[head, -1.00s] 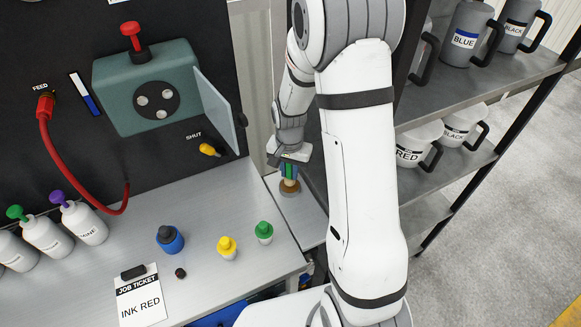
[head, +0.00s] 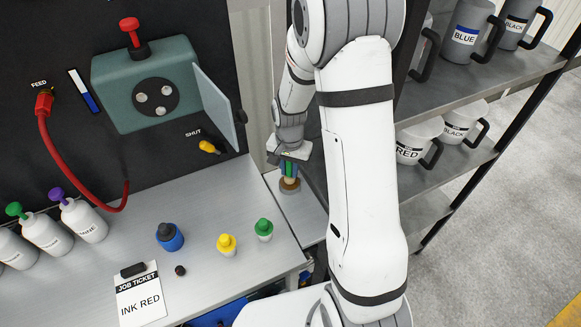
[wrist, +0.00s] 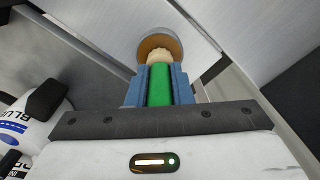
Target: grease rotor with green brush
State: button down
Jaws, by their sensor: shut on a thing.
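My gripper (wrist: 158,88) is shut on the green brush (wrist: 159,84), with its blue fingers on either side of the green handle. The brush's pale bristle end points at a round brown pot (wrist: 160,42) and overlaps it in the wrist view; I cannot tell whether it touches. In the head view the green brush (head: 289,167) stands roughly upright over the pot (head: 290,186) on the grey side surface. The likely rotor (head: 156,97), a dark disc with three pale round spots, sits in the teal housing (head: 121,112), whose door (head: 212,108) is open.
A job ticket (head: 138,293) reads INK RED. A red hose (head: 60,157) hangs at left. Shelves with labelled jugs (head: 464,37) stand right.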

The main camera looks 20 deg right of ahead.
jog(key=shift+s+f+b, duration=0.1)
jog(key=shift+f+b, duration=0.3)
jog(key=shift+b, duration=0.05)
dwell(1.5)
jog(key=shift+r+p, duration=2.2)
jog(key=shift+r, duration=1.4)
jog(key=shift+f, duration=0.1)
